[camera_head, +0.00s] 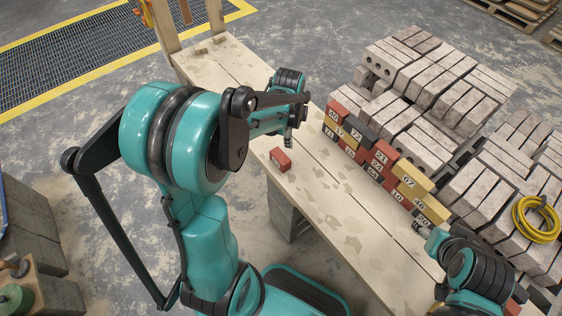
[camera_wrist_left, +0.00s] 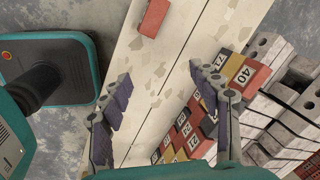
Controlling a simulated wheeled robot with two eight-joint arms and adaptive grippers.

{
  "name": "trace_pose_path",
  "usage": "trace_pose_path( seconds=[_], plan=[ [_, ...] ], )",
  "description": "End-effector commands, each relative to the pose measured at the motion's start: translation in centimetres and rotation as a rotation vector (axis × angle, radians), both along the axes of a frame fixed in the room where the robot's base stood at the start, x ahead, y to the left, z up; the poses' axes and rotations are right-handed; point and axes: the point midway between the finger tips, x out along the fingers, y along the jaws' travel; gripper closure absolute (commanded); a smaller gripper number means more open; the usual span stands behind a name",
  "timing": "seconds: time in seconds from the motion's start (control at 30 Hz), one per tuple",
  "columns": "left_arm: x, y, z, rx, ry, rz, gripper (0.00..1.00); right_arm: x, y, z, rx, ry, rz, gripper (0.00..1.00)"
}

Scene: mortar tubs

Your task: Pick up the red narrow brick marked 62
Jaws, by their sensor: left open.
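Red bricks with number labels stand in a stacked row (camera_head: 382,157) along the bench, mixed with yellow and dark grey ones. I cannot make out the number 62 for sure on any of them. A single red brick (camera_head: 280,160) lies apart on the bench, its label too small to read; a red brick also lies at the top of the left wrist view (camera_wrist_left: 154,17). My left gripper (camera_wrist_left: 160,73) is open and empty above the bench, with the stacked row beside its right finger. My right gripper (camera_head: 418,228) is near the row's near end, its jaws too small to judge.
The wooden bench (camera_head: 330,215) has bare planks in front of the row. Grey block stacks (camera_head: 430,75) stand close behind it. A coiled yellow hose (camera_head: 537,218) lies on blocks at the right. A wooden post (camera_head: 160,25) rises at the bench's far end.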

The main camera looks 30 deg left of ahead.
Motion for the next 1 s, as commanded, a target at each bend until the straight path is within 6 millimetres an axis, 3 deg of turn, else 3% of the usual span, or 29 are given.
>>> trace_pose_path(
  seconds=[0.03, 0.1, 0.33, 0.53, 0.87, 1.0],
  plan=[
    [1.1, 1.1, -2.4, 0.014, 0.033, -0.082, 0.38, 0.0, 0.0, -0.5, 0.0, 0.0, 0.0, 0.42],
    [2.1, 2.4, -5.4, 0.028, 0.078, -0.21, 0.38, 0.0, 0.0, -0.8, 0.0, 0.0, 0.0, 0.42],
    [3.4, 5.4, -13.7, 0.035, 0.184, -0.55, 0.38, 0.0, 0.0, -1.6, 0.0, 0.0, 0.0, 0.42],
    [3.4, 6.3, -16.8, 0.03, 0.214, -0.668, 0.38, 0.0, 0.0, -1.9, 0.0, 0.0, 0.0, 0.42],
    [3.2, 6.1, -20.2, 0.03, 0.215, -0.676, 0.38, 0.0, 0.0, -3.4, 0.0, 0.0, 0.0, 0.42],
    [3.0, 5.9, -22.4, 0.03, 0.214, -0.675, 0.38, 0.0, 0.0, -4.8, 0.0, 0.0, 0.0, 0.42]
  ],
)
